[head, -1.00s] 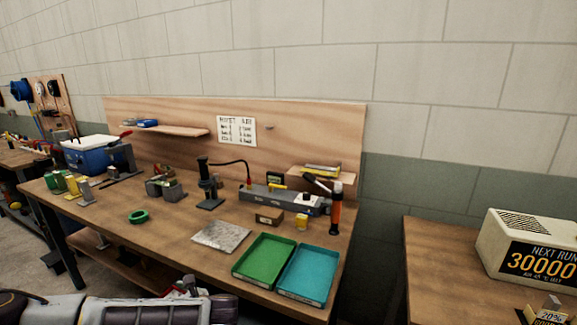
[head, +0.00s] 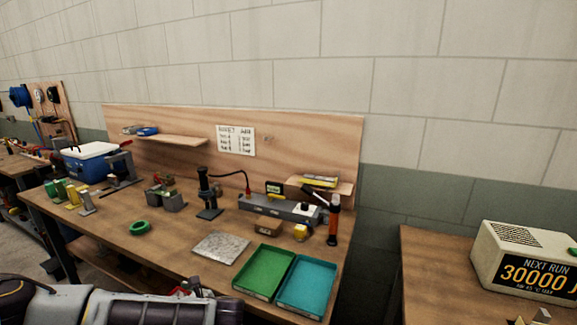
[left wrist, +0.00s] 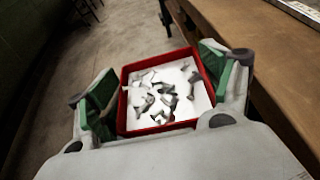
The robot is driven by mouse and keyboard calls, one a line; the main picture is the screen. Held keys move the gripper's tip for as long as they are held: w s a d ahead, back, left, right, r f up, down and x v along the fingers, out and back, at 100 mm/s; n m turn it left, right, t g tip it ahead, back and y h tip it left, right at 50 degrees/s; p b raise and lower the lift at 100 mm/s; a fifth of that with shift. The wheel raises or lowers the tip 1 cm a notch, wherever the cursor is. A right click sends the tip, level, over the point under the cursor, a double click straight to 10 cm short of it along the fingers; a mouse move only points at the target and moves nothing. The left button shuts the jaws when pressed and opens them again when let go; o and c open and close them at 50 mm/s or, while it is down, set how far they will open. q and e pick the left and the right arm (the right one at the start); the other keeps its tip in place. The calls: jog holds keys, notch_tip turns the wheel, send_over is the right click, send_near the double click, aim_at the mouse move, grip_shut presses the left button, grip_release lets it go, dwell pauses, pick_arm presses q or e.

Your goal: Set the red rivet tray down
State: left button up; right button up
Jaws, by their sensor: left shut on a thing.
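The red rivet tray (left wrist: 158,129) shows in the left wrist view, with a white inside and several grey rivet-like pieces lying in it. My left gripper (left wrist: 158,80) is shut on the tray, its green-padded fingers on either side of it. The tray is held over the floor, beside the wooden bench edge. In the head view my left arm crosses the bottom left, in front of the workbench (head: 120,236). There the tray is mostly hidden behind the arm, with only small red and white bits showing. My right gripper is not in view.
A green tray (head: 264,272) and a teal tray (head: 306,287) lie at the bench's front right. A grey metal plate (head: 220,248) and a green ring (head: 140,227) lie to their left. Bare wood lies around the ring and plate.

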pick_arm(q)
jog(key=s+d+r+m+t, duration=0.1)
jog(key=s+d+r, duration=0.2)
jog(key=d, duration=0.2)
jog(key=s+d+r+m+t+h, duration=0.1)
jog(key=s+d+r, duration=0.2)
jog(key=d+r, duration=0.1)
jog(key=shift+s+d, duration=0.15)
jog(key=shift+d, duration=0.5)
jog(key=shift+t, duration=0.3)
